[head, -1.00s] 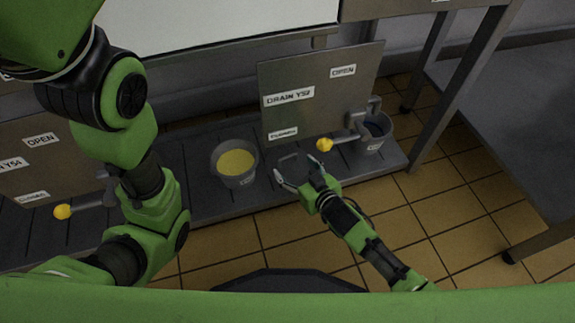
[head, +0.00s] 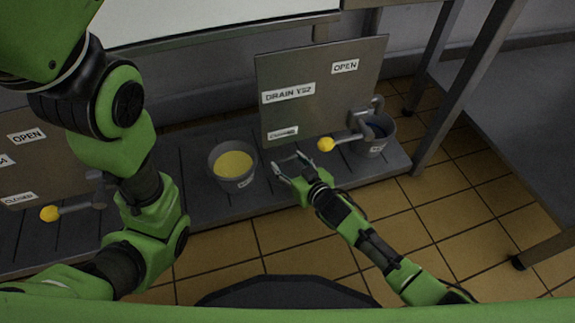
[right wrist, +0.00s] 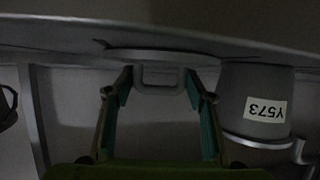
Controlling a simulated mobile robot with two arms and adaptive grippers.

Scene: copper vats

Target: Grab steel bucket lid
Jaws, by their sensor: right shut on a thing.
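The steel bucket lid (right wrist: 205,58) is a flat grey disc with a raised loop handle (right wrist: 159,78), seen edge-on in the right wrist view. My right gripper (right wrist: 159,84) has its fingers on either side of the handle and is shut on it. In the head view my right gripper (head: 291,166) is low over the dark shelf, between two buckets; the lid is hard to make out there. My left arm (head: 150,200) shows at the left, but its gripper is out of view.
A bucket of yellow liquid (head: 233,168) stands left of my right gripper. Another bucket (head: 374,140) stands to the right, under a tap with a yellow-knobbed lever (head: 326,144). A labelled drain panel (head: 315,90) rises behind. A labelled bucket (right wrist: 255,100) appears upside down in the wrist view.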

